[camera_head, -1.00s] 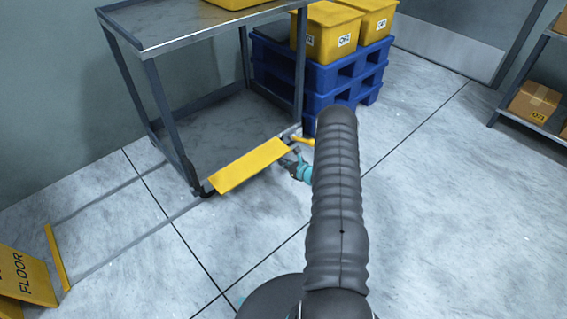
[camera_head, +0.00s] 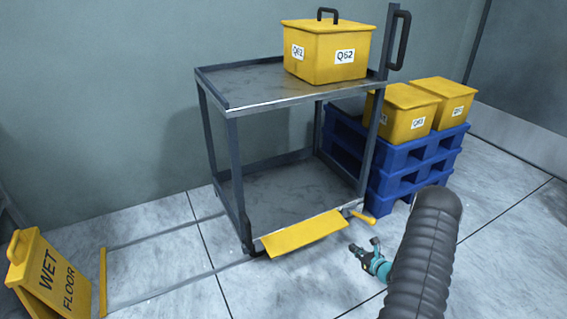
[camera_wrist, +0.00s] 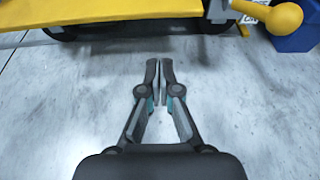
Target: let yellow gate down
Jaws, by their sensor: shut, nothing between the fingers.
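The yellow gate (camera_head: 305,234) is a flat flap along the lower front edge of the grey cart (camera_head: 290,197), tilted outward and sloping down toward the floor. It also shows along the top of the wrist view (camera_wrist: 100,10). A yellow handle with a rounded knob (camera_head: 364,217) sticks out at the gate's right end; the knob is large at the top right of the wrist view (camera_wrist: 284,18). My gripper (camera_wrist: 159,62) is shut and empty over bare floor, in front of the gate and touching neither it nor the handle. In the head view my gripper (camera_head: 355,252) is right of the gate.
A yellow lidded bin (camera_head: 325,52) stands on the cart's top shelf. Blue pallets (camera_head: 400,165) with yellow bins (camera_head: 410,110) stand behind right. A wet floor sign (camera_head: 48,275) stands at the left beside a yellow floor strip (camera_head: 103,280). The floor in front is clear.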

